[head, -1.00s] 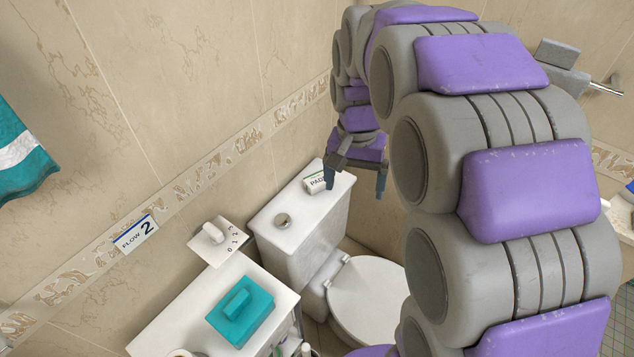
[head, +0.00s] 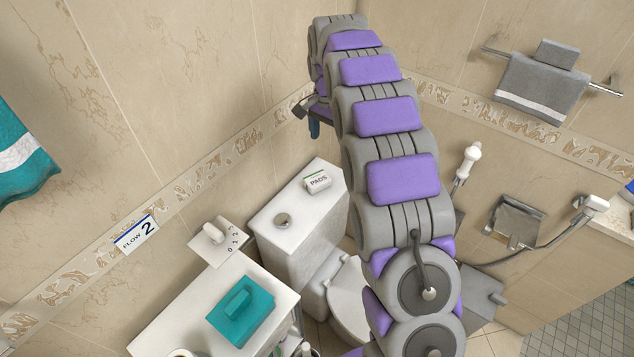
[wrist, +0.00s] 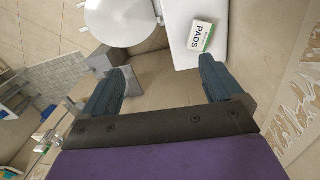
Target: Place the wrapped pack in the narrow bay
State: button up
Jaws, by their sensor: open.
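The wrapped pack (head: 317,182), white and green with the word PADS, lies on top of the toilet tank (head: 277,203) near its far right end. It also shows in the wrist view (wrist: 200,37), beyond and beside the right fingertip, apart from it. My gripper (wrist: 166,66) is open with nothing between its fingers. In the head view only a bit of it shows, past the tank and above the pack, mostly hidden by my arm. I cannot make out a narrow bay in either view.
A round button (head: 283,220) is on the tank lid. A grey towel (head: 541,88) hangs at right.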

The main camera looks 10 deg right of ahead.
jog(key=w+f+m, duration=0.2)
jog(key=w+f, duration=0.4)
jog(key=w, duration=0.1)
jog(key=m, duration=0.2)
send_over(317, 178)
notch_tip(317, 178, down, 5)
notch_tip(317, 178, down, 18)
jog(key=b, duration=0.4)
jog(key=shift+r, duration=0.2)
jog(key=shift+c, duration=0.4)
jog(key=c, duration=1.1)
jog(key=shift+r, duration=0.1)
